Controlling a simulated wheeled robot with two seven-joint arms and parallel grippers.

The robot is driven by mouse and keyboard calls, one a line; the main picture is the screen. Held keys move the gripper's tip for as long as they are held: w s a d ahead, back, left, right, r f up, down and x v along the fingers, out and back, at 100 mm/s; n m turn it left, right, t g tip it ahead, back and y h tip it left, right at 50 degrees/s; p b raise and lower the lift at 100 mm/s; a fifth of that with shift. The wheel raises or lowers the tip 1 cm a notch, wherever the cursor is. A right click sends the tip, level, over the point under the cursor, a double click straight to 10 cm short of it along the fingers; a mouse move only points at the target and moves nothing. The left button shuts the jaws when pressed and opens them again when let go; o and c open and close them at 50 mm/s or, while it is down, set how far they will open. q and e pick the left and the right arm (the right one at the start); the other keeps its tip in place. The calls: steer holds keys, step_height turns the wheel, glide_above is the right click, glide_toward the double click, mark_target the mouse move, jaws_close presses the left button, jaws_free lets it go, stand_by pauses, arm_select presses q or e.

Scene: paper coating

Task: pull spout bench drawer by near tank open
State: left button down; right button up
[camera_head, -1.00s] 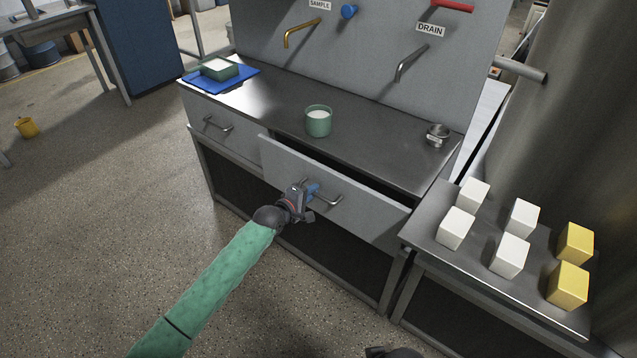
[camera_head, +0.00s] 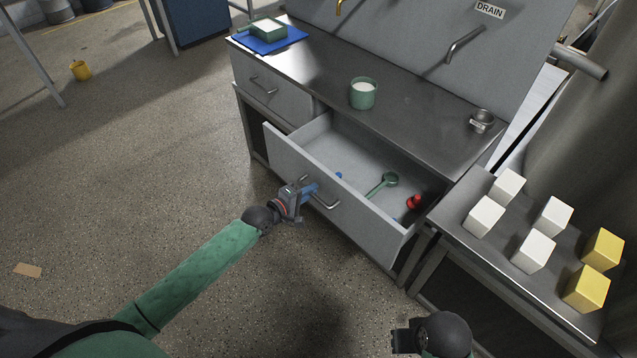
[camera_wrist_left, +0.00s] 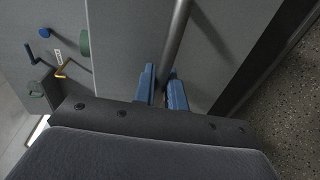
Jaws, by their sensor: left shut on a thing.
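The spout bench drawer (camera_head: 345,205) nearer the tank stands well open, its front panel pulled out from the bench. My left gripper (camera_head: 308,190) is shut on its bar handle (camera_head: 325,203); in the left wrist view the blue fingers (camera_wrist_left: 162,88) sit on both sides of the handle bar (camera_wrist_left: 178,40). Inside the drawer lie a green ladle-like tool (camera_head: 383,184), a red object (camera_head: 413,202) and a small blue thing mostly hidden by the drawer front. My right gripper (camera_head: 402,340) shows at the bottom edge, away from the bench; its fingers are not clear.
The bench top (camera_head: 415,115) holds a green cup (camera_head: 363,94), a metal cup (camera_head: 481,121) and a blue mat (camera_head: 295,41) with a green dish (camera_head: 269,28). The other drawer (camera_head: 270,88) is closed. A side table (camera_head: 470,250) at right bears white and yellow blocks.

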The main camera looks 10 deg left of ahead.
arm_select(q)
steer(key=shift+v, duration=0.8)
arm_select(e)
steer(key=shift+s+d+r, duration=0.1)
steer(key=shift+s+r, duration=0.05)
steer(key=shift+r, duration=0.05)
arm_select(q)
steer(key=shift+f, duration=0.15)
steer(key=c, duration=1.5)
jaws_free()
steer(key=shift+c, duration=0.2)
steer(key=shift+a, duration=0.1)
